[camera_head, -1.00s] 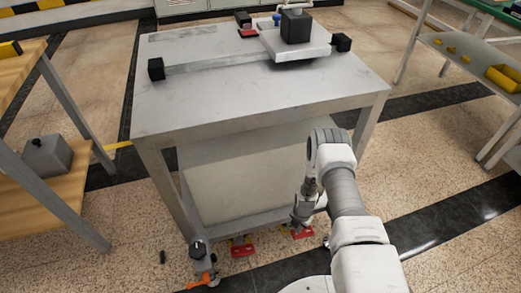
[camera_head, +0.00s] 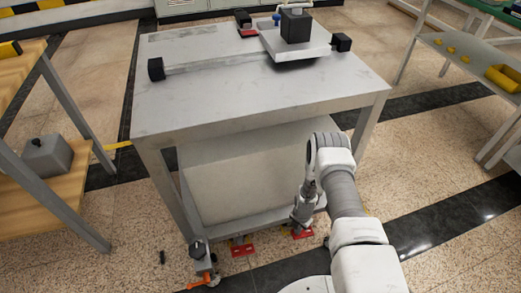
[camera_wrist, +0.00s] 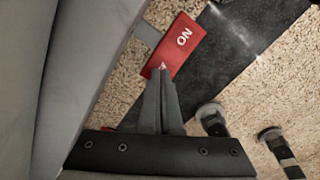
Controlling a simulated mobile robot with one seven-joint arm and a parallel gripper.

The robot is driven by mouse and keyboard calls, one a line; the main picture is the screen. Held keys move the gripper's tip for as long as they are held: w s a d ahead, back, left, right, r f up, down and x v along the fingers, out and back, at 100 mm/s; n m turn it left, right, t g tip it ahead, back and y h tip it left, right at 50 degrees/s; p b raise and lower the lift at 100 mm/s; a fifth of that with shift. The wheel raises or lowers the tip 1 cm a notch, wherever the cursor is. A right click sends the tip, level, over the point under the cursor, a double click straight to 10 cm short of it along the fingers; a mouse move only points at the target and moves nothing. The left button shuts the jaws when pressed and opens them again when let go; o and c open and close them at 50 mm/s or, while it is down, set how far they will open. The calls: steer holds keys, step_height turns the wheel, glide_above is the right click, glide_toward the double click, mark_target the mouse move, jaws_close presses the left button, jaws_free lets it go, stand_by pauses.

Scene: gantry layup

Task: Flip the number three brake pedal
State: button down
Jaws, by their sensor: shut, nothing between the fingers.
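A red brake pedal (camera_wrist: 175,45) marked "ON" sticks out on a grey bracket low at the cart's foot. In the head view it is the right-hand red pedal (camera_head: 302,233), under my wrist. My gripper (camera_wrist: 162,72) is shut and empty, its fingertips at the pedal's near end. I cannot tell whether they touch it. Another red pedal (camera_head: 243,250) sits to its left, and an orange pedal (camera_head: 204,281) is at the cart's front left corner. No pedal number is readable.
The grey metal cart (camera_head: 190,105) stands above the pedals, its leg and lower panel close to my gripper. A plate with a black block (camera_head: 296,26) sits on its top. A wooden-shelf bench (camera_head: 60,195) is at left. Speckled floor is free at right.

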steer(key=shift+f, duration=0.6)
steer(key=shift+r, duration=0.1)
steer(key=shift+r+p, duration=2.25)
steer(key=shift+r, duration=1.2)
steer(key=shift+s, duration=0.15)
